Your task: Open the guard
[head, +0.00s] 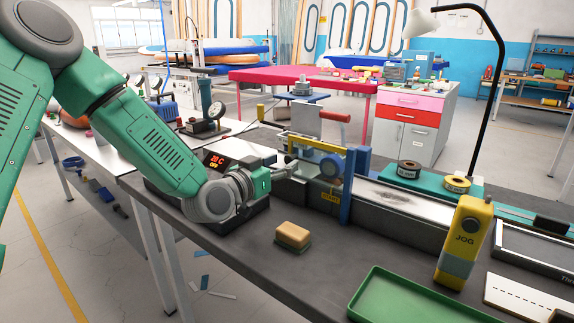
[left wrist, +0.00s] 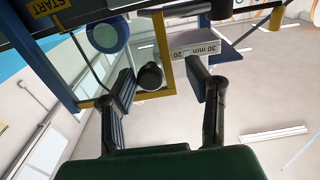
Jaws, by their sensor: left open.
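The guard is a yellow-edged frame with a see-through panel (head: 311,143), standing between blue posts on the bench machine. It looks lowered. In the left wrist view the yellow frame (left wrist: 164,50) shows close up, with a round black knob (left wrist: 150,76) at its edge. My left gripper (head: 287,170) is at the near left side of the guard. In the left wrist view its two fingers (left wrist: 167,88) are open on either side of the knob; I cannot tell whether either touches it. My right gripper is not in view.
A red-handled lever (head: 330,117) rises behind the guard. The bench front near the sponge is mostly clear.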

